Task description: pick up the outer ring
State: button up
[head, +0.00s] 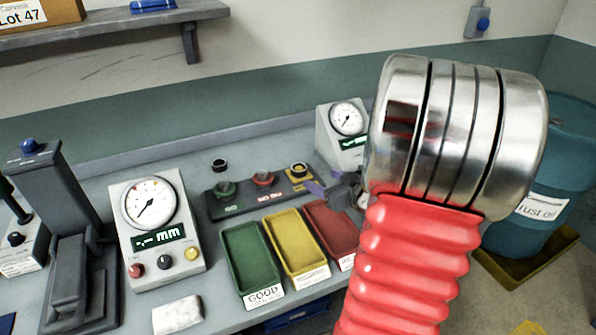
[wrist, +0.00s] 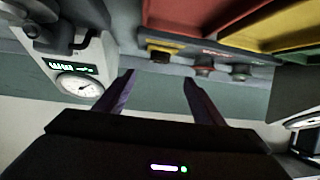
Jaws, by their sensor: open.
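A small dark ring (head: 298,169) sits on the yellow pad at the right end of the dark gauge block in the head view. It also shows in the wrist view as a dark ring (wrist: 160,56) on the yellow patch, just beyond my fingertips. A second small dark ring (head: 219,165) lies on the bench behind the block's left end. The frames do not show clearly which is the outer ring. My gripper (head: 316,189) is close to the yellow pad, partly hidden behind my arm. In the wrist view my gripper (wrist: 158,76) has its two purple fingers apart, with nothing between them.
Green (head: 252,262), yellow (head: 298,247) and red (head: 331,229) trays stand in front of the block. Dial gauges stand at left (head: 152,225) and behind right (head: 346,135). A white block (head: 177,314) lies in front. A blue drum (head: 560,160) stands right.

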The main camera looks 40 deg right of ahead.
send_near(300, 169)
jog(key=shift+x, duration=1.75)
jog(key=shift+a, duration=0.1)
jog(key=shift+x, duration=2.6)
jog(key=c, duration=1.2)
